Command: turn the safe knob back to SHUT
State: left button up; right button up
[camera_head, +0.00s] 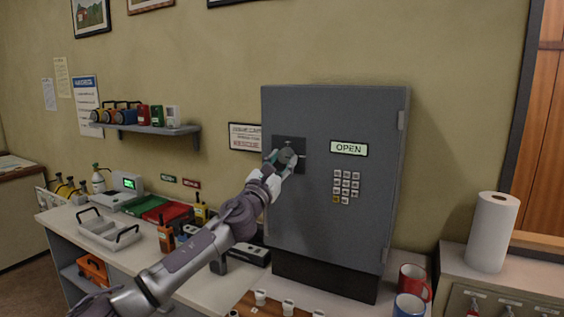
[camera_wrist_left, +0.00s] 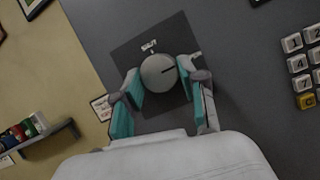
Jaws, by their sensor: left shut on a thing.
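The grey safe (camera_head: 325,220) stands on the counter with its door face toward me, and its display (camera_head: 349,148) reads OPEN. The round safe knob (camera_head: 287,156) sits on a dark square plate on the upper left of the door. In the left wrist view the knob (camera_wrist_left: 159,73) has a dark pointer line directed to the right, and a small white label sits above it. My left gripper (camera_head: 280,163) is shut on the knob, with one teal-padded finger on each side, as the left wrist view (camera_wrist_left: 160,88) also shows. My right gripper is in neither view.
A keypad (camera_head: 346,186) is on the door, right of the knob. Radios and trays crowd the counter on the left. A wall shelf (camera_head: 150,128) holds several devices.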

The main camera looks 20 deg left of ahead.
pick_arm(q)
jog(key=shift+d+n, duration=0.1)
jog(key=shift+n, duration=0.3)
jog(key=n+y+p, duration=0.1)
jog(key=n+y, duration=0.1)
jog(key=n, duration=0.1)
jog(key=n+y+p, duration=0.1)
jog(key=n+y, duration=0.1)
jog(key=n, duration=0.2)
jog(key=shift+d+r+p, duration=0.1)
jog(key=shift+d+p, duration=0.05)
jog(key=shift+p, duration=0.15)
jog(key=n+g+y+p, duration=0.1)
jog(key=n+y+p, duration=0.1)
jog(key=n, duration=0.3)
jog(key=shift+d+r, duration=0.1)
jog(key=shift+r, duration=0.05)
jog(key=n+p, duration=0.1)
jog(key=n, duration=0.1)
jog(key=n+g+y+p, duration=0.1)
jog(key=n, duration=0.2)
jog(key=shift+d+r+g+y, duration=0.1)
jog(key=shift+g+y, duration=0.2)
jog(key=n+g+p, duration=0.1)
jog(key=n+p, duration=0.2)
jog(key=n, duration=0.1)
jog(key=shift+n+g, duration=0.3)
jog(key=shift+n, duration=0.2)
